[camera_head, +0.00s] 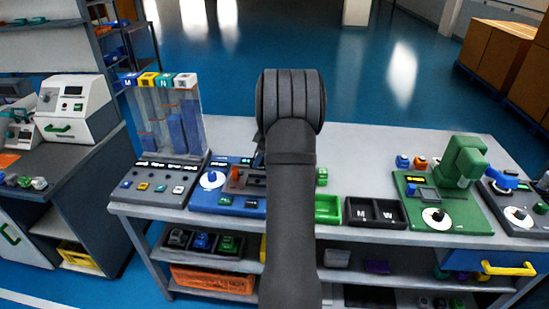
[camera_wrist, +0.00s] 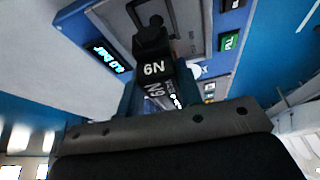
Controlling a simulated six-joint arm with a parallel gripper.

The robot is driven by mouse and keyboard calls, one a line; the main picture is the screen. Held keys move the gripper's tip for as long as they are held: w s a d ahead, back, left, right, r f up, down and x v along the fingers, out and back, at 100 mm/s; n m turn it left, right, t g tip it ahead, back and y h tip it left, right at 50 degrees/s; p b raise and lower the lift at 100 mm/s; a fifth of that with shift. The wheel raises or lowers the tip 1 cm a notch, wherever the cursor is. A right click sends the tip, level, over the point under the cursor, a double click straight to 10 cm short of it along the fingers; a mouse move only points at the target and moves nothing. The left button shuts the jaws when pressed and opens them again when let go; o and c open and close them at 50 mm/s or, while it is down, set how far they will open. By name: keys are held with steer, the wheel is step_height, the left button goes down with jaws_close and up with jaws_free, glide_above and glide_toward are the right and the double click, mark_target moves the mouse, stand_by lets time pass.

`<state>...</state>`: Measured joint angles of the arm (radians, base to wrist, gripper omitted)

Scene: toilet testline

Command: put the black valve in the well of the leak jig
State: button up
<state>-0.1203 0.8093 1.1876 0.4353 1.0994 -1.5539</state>
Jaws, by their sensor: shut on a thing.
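A black valve (camera_wrist: 153,69) marked 6N is in the middle of the wrist view, gripped by my gripper (camera_wrist: 158,98). The blue leak jig (camera_wrist: 190,47) lies beyond it, with a grey plate, a lit display and a green button. The valve overlaps the plate in this view; I cannot tell whether it touches it or is in the well. In the head view the blue jig (camera_head: 225,201) stands on the bench left of my arm, which hides its right part, the gripper and the valve.
A tube rack (camera_head: 165,135) stands left of the jig. A green tray (camera_head: 327,209), a black tray marked M and W (camera_head: 375,224) and a green machine (camera_head: 462,165) stand to the right.

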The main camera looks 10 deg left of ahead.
steer(key=shift+s+a+n, duration=0.1)
steer(key=shift+a+n, duration=0.4)
steer(key=shift+f, duration=3.2)
steer(key=shift+f, duration=0.25)
steer(key=o, duration=1.1)
steer(key=shift+o, duration=0.2)
steer(key=v, duration=1.7)
steer(key=shift+w+r, duration=0.25)
steer(key=shift+w, duration=0.05)
